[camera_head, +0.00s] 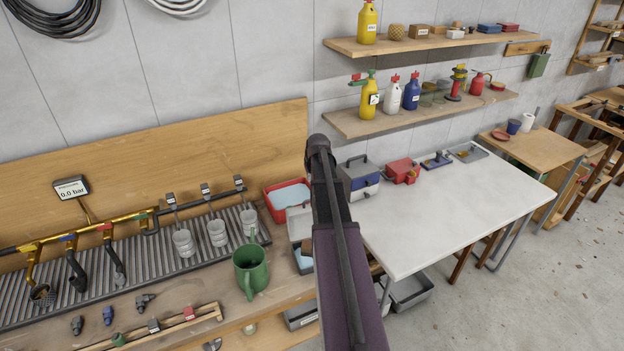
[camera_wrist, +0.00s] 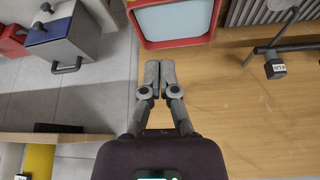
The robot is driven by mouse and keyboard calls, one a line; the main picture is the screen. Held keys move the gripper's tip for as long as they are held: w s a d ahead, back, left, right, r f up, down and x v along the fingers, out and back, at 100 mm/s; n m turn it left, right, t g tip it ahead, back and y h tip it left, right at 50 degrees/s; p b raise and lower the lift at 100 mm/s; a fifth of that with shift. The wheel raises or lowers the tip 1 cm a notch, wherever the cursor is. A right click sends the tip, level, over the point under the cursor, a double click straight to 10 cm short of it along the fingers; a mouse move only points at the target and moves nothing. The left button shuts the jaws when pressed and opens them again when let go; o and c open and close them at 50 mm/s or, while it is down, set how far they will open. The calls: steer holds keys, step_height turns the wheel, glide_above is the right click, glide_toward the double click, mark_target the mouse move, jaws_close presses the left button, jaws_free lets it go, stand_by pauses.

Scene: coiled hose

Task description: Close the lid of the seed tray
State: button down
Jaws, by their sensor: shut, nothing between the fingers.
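My gripper (camera_wrist: 153,72) is shut and empty in the wrist view, its fingertips together in front of the wall and the wooden backboard. In the head view my dark arm hides its fingers. A small container with a pale raised panel (camera_head: 299,223) and bluish contents (camera_head: 304,259) stands on the bench beside the green mug, partly hidden by my arm. It may be the seed tray with its lid up, but I cannot tell surely. My gripper does not visibly touch it.
A red tub (camera_head: 287,190) with a pale blue inside stands behind it and shows in the wrist view (camera_wrist: 173,22). The green mug (camera_head: 250,270) is left of my arm. A grey-blue toolbox (camera_head: 360,180) stands right. The white table's front half (camera_head: 440,220) is clear. Shelves (camera_head: 420,115) hang above.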

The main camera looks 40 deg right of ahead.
steer(key=shift+s+f+b, duration=0.15)
steer(key=shift+f+b, duration=3.85)
steer(key=shift+f, duration=0.2)
steer(key=shift+s+a, duration=0.1)
steer(key=shift+s, duration=0.05)
steer(key=shift+s+a+r+t, duration=0.1)
steer(key=shift+s+a+t, duration=0.05)
steer(key=shift+s+t, duration=0.15)
